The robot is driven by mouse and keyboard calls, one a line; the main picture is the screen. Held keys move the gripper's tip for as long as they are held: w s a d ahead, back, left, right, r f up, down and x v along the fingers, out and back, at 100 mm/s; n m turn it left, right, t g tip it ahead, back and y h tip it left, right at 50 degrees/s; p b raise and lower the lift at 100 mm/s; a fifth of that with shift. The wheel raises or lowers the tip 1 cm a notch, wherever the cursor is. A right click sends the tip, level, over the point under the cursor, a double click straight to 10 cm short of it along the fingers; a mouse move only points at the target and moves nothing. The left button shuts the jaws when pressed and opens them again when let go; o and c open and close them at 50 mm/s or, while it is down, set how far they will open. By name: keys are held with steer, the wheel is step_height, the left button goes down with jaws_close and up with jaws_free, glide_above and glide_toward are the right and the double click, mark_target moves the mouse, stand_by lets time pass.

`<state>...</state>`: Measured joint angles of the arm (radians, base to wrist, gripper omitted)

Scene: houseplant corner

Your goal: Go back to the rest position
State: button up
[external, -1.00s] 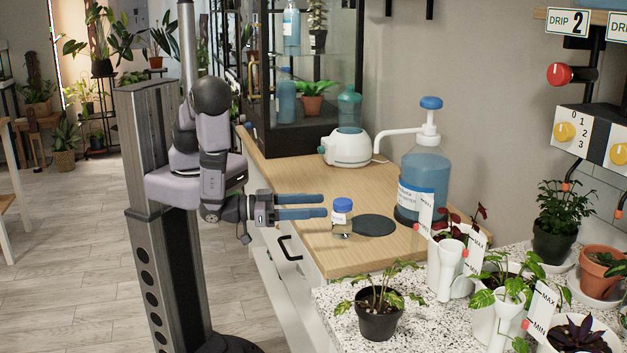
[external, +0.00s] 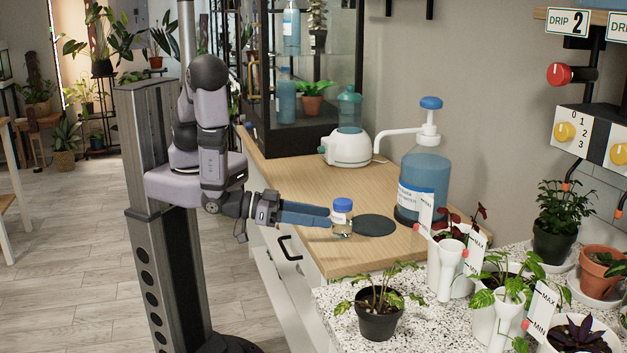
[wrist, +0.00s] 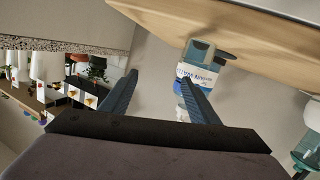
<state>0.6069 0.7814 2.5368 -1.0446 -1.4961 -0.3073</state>
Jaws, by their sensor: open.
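My gripper (external: 328,216) is above the front left part of the wooden counter in the external view. It points right, and its blue fingers overlap in this view. In the wrist view my gripper (wrist: 162,78) has its two fingers wide apart, with nothing held between them. A small clear jar with a blue cap (external: 342,205) stands upright on the counter by the fingertips in the external view. I cannot tell the exact gap between them. My arm is bent, with the forearm hanging down from the elbow.
A blue pump bottle (external: 424,180) stands behind a dark round mat (external: 375,225) on the wooden counter (external: 290,170). It appears upside down in the wrist view (wrist: 203,75). A white device (external: 346,148) stands further back. Potted plants (external: 380,312) fill the speckled counter at right.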

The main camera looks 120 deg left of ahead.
steer(key=d+g+h, duration=0.1)
steer(key=w+d+f+g+h+p, duration=0.1)
steer(key=g+h+p, duration=0.1)
steer(key=shift+w+d+f+g+h, duration=0.25)
steer(key=shift+w+d+g+h, duration=0.05)
steer(key=shift+d+h, duration=0.1)
steer(key=s+a+r+m+g+h+p, duration=0.1)
steer(key=s+a+r+m+g+p, duration=0.1)
steer(key=s+r+g, duration=0.3)
steer(key=s+a+r+m+g+h+p, duration=0.2)
steer(key=s+r+m+g+p, duration=0.2)
steer(key=s, duration=1)
steer(key=shift+s+r+m+g, duration=0.3)
steer(key=shift+r+m+g, duration=0.3)
steer(key=shift+g, duration=0.4)
